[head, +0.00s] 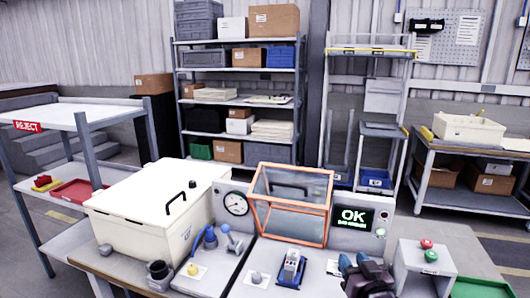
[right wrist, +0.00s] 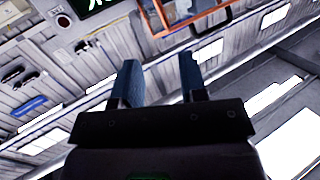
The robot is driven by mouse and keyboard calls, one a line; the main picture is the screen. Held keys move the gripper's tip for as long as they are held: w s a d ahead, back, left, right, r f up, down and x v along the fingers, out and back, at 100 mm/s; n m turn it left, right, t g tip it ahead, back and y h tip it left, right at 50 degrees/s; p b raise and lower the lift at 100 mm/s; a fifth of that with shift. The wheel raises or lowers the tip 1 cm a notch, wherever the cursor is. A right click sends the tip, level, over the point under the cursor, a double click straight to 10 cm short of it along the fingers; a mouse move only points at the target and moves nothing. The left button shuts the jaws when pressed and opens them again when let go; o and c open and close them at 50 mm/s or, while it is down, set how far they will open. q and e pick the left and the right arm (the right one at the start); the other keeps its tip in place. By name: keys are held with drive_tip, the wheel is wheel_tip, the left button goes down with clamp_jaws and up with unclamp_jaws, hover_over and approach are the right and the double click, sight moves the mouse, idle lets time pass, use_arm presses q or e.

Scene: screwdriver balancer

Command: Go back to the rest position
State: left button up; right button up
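My right gripper (head: 355,261) is low in the head view, over the right part of the workbench, with its blue fingers pointing up and away. In the right wrist view the two fingers (right wrist: 160,78) stand apart with nothing between them. The right gripper is open and empty. My left gripper is not in view. The test station carries a round gauge (head: 236,204), an orange-framed clear guard (head: 291,205) and a screen (head: 353,218) reading OK. A blue fixture (head: 291,268) holding a grey part stands in front of the guard, left of my right gripper.
A cream lidded box (head: 145,215) stands on the bench at left. A blue-handled device (head: 209,238) stands beside it. A grey box (head: 424,262) with red and green buttons is right of my gripper. A REJECT rack (head: 65,115) is at far left; shelves stand behind.

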drive_tip(key=s+d+f+g+h, duration=0.1)
drive_tip(key=s+d+f+g, duration=0.1)
drive_tip(key=s+f, duration=0.8)
drive_tip(key=s+d+f+g+h, duration=0.1)
drive_tip(key=s+d+f+g, duration=0.2)
drive_tip(key=s+f, duration=0.8)
drive_tip(key=s+d, duration=0.1)
drive_tip(key=s, duration=0.5)
drive_tip(key=shift+s+d+f+h, duration=0.15)
drive_tip(key=shift+d+f+h, duration=0.1)
drive_tip(key=shift+f+h, duration=0.05)
